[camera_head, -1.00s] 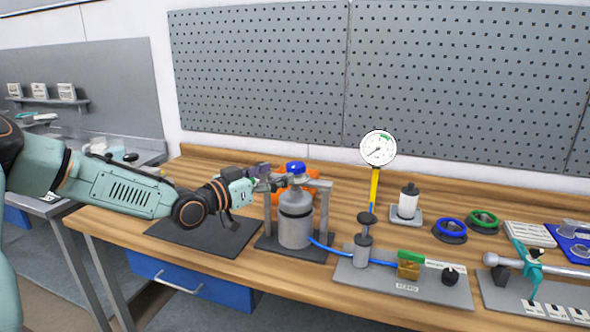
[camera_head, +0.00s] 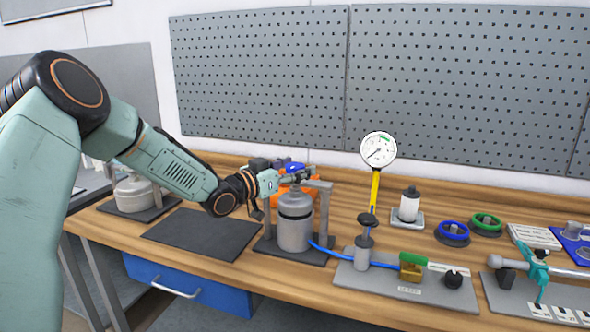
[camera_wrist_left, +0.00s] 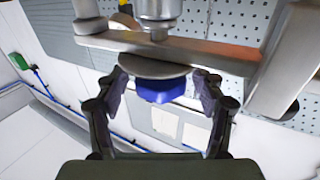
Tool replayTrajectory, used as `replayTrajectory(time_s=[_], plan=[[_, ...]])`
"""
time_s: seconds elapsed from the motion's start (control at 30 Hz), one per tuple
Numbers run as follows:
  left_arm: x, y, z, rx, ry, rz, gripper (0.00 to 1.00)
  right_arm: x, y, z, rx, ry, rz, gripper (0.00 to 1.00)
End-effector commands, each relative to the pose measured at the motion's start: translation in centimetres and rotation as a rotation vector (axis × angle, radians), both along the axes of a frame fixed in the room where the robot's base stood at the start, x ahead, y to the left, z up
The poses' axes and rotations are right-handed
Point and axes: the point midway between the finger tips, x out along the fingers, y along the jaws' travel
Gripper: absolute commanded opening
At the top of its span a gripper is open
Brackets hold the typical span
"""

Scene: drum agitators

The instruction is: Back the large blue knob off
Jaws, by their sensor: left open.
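My left gripper (camera_head: 291,178) reaches in from the left at knob height and partly hides the knob. In the left wrist view the blue knob (camera_wrist_left: 162,90) lies between the two spread fingers of the gripper (camera_wrist_left: 162,98). A gap shows on both sides of the knob, so the fingers look apart from it. A round metal disc (camera_wrist_left: 155,66) adjoins the knob. My right gripper is not in view.
Right of the vessel, a grey plate (camera_head: 400,291) carries a pump with a blue hose (camera_head: 322,246). A dial gauge (camera_head: 378,149) stands behind it. An orange part (camera_head: 277,192) is close behind the vessel. A dark mat (camera_head: 200,233) to the left is bare.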

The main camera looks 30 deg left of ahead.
Motion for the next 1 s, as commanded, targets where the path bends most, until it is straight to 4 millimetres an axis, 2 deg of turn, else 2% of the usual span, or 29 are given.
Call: replayTrajectory(time_s=[0.2, 0.83, 1.0], plan=[[0.0, 0.01, 0.02, 0.0, 0.0, 0.0, 0.68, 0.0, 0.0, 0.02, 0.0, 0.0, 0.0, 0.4], [-0.02, 0.0, 0.0, 0.001, 0.0, 0.0, 0.14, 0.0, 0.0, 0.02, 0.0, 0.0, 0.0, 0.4], [-0.01, -0.03, 0.0, 0.0, 0.0, 0.005, 0.14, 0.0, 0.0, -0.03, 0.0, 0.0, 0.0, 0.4]])
